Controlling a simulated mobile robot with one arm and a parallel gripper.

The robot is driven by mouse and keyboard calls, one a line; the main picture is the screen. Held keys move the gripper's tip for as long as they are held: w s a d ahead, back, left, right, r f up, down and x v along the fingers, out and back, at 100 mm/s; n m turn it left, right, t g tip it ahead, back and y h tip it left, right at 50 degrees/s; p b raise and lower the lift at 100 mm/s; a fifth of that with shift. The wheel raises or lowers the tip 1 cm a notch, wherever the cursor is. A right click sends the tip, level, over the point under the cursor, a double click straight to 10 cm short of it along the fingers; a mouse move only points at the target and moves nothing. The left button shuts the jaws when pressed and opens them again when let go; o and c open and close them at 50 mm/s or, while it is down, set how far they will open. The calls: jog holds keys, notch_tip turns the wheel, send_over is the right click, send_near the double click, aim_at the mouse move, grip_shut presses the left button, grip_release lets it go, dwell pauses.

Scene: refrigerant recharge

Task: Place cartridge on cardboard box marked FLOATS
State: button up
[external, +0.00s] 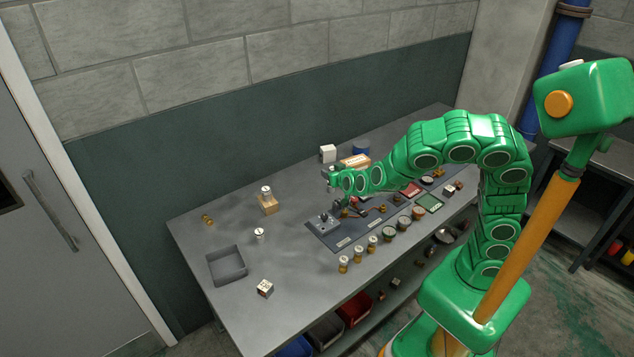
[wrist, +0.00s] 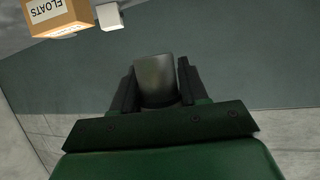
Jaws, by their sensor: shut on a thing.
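My gripper (external: 333,181) is over the back of the grey bench. In the wrist view my gripper (wrist: 157,75) is shut on a grey cylindrical cartridge (wrist: 156,82), with a dark finger on each side. The cartridge is hard to make out in the external view. The cardboard box (external: 355,160) stands near the wall, just behind my gripper and forearm, which partly hide it. In the wrist view the box (wrist: 62,14), with its FLOATS label, is at the upper left, cut by the frame edge. The cartridge is apart from it.
A white box (external: 328,153) and a blue round thing (external: 361,148) stand beside the cardboard box. A dark mat with tools, several jars (external: 389,233) and bottles lie nearer the front. A grey tray (external: 212,267) and a small tan block (external: 268,207) are left.

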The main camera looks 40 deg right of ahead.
jog(key=d+r+m+g+h, duration=0.1)
jog(key=d+r+m+h, duration=0.1)
jog(key=d, duration=1.1)
jog(key=d+r+m+g+h, duration=0.1)
jog(key=d+r+m+h, duration=0.1)
jog(key=d, duration=1)
send_over(355, 158)
jog(key=s, duration=0.2)
jog(key=f, duration=0.8)
jog(key=shift+w+f, duration=0.15)
jog(key=shift+w, duration=0.1)
jog(key=shift+w+f, duration=0.5)
jog(key=shift+w, duration=0.05)
jog(key=shift+w+f, duration=0.3)
jog(key=shift+f, duration=1.55)
